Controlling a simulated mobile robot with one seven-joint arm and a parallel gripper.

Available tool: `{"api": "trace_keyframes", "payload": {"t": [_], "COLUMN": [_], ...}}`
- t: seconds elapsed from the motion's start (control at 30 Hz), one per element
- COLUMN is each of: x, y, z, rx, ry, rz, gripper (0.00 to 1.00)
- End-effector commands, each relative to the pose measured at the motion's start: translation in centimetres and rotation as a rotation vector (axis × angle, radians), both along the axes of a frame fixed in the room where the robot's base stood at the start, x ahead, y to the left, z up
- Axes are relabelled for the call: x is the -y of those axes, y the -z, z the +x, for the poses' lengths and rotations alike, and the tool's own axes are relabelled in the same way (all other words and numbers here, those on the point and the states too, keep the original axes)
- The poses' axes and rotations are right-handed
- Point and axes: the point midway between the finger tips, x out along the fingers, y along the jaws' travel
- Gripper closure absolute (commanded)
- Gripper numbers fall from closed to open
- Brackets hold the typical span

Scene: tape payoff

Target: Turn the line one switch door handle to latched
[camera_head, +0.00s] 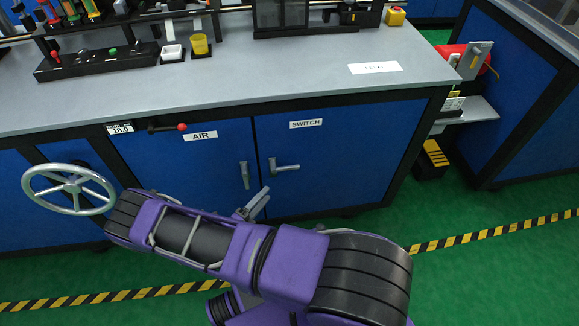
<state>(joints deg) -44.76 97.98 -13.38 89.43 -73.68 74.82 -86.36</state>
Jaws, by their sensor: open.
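The blue door labelled SWITCH (335,160) is on the bench front, right of the AIR door. Its grey lever handle (285,168) sits near the door's left edge, with the lever pointing right, about horizontal. My gripper (253,204) is just below and left of this handle, apart from it in the picture. Its grey fingers show above my purple arm, open, with nothing seen between them. The rest of the gripper is hidden behind the arm.
The AIR door's handle (244,175) hangs upright close to my gripper. A silver handwheel (69,189) and a red-knobbed lever (168,127) stick out at left. The grey bench top (300,75) overhangs the doors. Green floor is clear in front.

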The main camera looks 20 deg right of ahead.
Motion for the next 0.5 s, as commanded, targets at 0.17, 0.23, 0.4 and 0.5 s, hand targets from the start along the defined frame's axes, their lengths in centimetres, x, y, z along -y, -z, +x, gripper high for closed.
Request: {"api": "trace_keyframes", "payload": {"t": [0.17, 0.23, 0.4, 0.5], "x": [3.6, 5.0, 8.2, 9.9], "y": [0.0, 0.0, 0.0, 0.1], "z": [1.9, 2.7, 4.5, 5.4], "rx": [0.001, 0.001, 0.001, 0.002], "ry": [0.004, 0.003, 0.003, 0.003], "rz": [-0.002, -0.002, 0.0, 0.0], "gripper": [0.5, 0.5, 0.5, 0.5]}}
